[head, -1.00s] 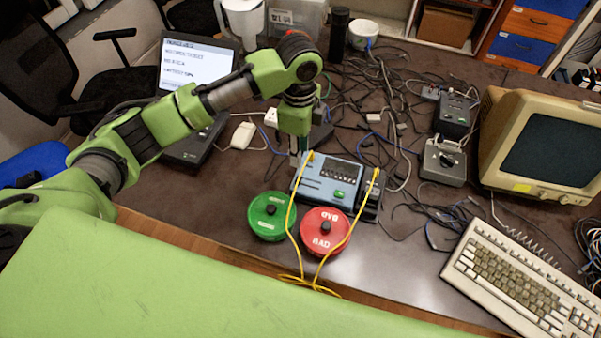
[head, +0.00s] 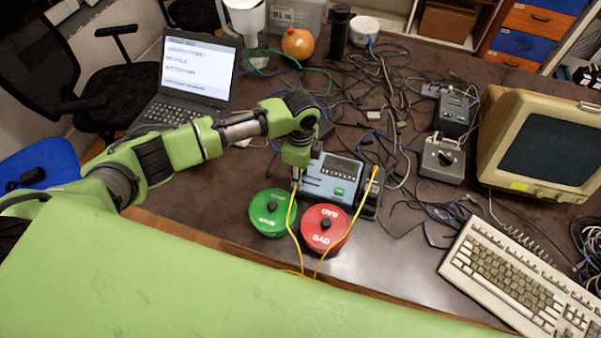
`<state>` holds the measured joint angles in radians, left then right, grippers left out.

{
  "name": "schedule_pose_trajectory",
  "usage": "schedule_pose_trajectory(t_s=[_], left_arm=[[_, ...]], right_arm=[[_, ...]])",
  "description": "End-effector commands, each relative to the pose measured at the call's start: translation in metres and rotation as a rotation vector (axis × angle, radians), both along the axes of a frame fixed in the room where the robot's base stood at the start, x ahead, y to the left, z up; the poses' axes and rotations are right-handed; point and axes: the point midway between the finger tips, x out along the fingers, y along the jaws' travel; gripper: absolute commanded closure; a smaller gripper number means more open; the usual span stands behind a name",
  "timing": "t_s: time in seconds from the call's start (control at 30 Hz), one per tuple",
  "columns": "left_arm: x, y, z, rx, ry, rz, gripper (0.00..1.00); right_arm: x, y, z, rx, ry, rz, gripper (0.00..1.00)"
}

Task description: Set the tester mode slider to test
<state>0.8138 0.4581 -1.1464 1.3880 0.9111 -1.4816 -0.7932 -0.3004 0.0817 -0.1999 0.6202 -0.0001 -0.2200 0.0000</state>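The tester (head: 325,190) is a blue-grey box with a dark display strip and a green button, on the dark table at the middle. A yellow cable (head: 345,240) runs from it toward the front edge. My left gripper (head: 295,183) points down at the tester's left edge. Its fingers are small and partly hidden, so I cannot tell whether they are open or touching the tester. The mode slider cannot be made out; the gripper covers the tester's left end. My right gripper is not in view.
A green round container (head: 270,222) and a red one marked BAD (head: 324,230) stand just in front of the tester. A laptop (head: 188,82) is behind my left arm. Tangled cables, a grey knob box (head: 442,160), a monitor (head: 545,150) and a keyboard (head: 520,275) lie to the right.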

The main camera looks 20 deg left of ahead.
Motion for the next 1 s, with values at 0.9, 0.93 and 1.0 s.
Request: schedule_pose_trajectory(t_s=[0.9, 0.93, 1.0], left_arm=[[0.000, -0.026, 0.001, -0.002, -0.001, 0.002, 0.72], [0.000, -0.026, 0.001, -0.002, -0.001, 0.001, 0.72], [0.000, -0.026, 0.001, -0.002, -0.001, 0.001, 0.72]], right_arm=[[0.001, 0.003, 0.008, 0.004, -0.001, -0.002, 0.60], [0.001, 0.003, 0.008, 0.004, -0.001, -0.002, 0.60], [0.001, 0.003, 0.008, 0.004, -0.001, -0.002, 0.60]])
